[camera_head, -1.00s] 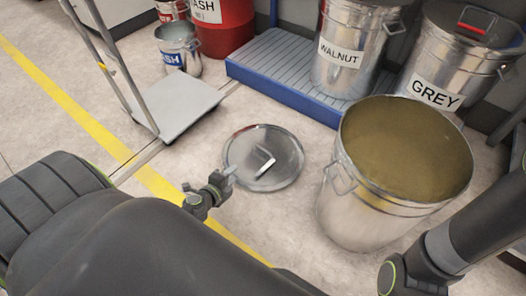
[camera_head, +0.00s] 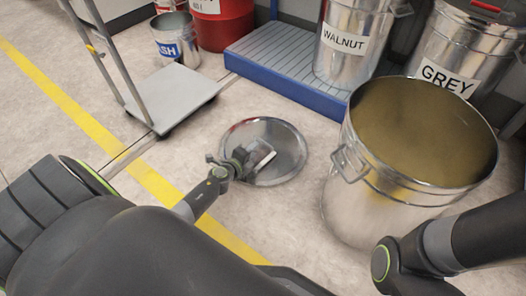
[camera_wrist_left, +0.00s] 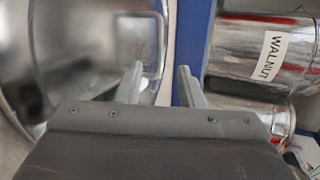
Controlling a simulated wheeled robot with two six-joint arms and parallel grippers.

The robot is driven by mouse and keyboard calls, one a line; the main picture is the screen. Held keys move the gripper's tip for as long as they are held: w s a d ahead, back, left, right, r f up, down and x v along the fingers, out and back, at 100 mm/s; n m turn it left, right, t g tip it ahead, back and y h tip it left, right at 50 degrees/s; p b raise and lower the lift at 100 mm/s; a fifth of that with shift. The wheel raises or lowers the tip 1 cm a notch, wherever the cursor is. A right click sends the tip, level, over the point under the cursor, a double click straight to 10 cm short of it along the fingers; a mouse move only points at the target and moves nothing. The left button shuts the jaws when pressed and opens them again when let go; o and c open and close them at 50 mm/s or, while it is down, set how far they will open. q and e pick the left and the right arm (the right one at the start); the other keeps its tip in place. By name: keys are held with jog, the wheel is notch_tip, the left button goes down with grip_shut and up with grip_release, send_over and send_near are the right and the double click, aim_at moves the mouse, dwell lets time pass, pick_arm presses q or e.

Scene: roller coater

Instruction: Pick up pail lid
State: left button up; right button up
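The pail lid (camera_head: 286,138) is a round shiny metal disc lying flat on the floor, with a pale bar handle (camera_head: 263,160) near its middle. It fills the left of the left wrist view (camera_wrist_left: 70,60), where part of the handle (camera_wrist_left: 160,45) shows beyond the fingertips. My left gripper (camera_head: 250,158) is over the lid's left part, close to the handle. Its two fingers (camera_wrist_left: 160,76) are spread apart with nothing visible gripped between them. Whether they touch the handle I cannot tell. My right arm enters at lower right; its gripper is out of view.
A large open metal pail (camera_head: 365,205) with yellowish-brown contents stands right of the lid. A blue-edged grated platform (camera_head: 285,90) holds the WALNUT pail (camera_head: 340,60); the GREY pail (camera_head: 450,55) is behind. A trolley (camera_head: 178,95) stands at upper left.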

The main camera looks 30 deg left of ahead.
aim_at(260, 151)
pick_arm(q)
jog(key=shift+w+f, duration=0.25)
jog(key=shift+w, duration=0.3)
jog(key=b+x, duration=0.3)
jog(key=x, duration=0.1)
jog(key=shift+a+f, duration=0.1)
jog(key=shift+f, duration=0.1)
jog(key=shift+w, duration=0.5)
jog(key=shift+c, duration=0.4)
grip_shut()
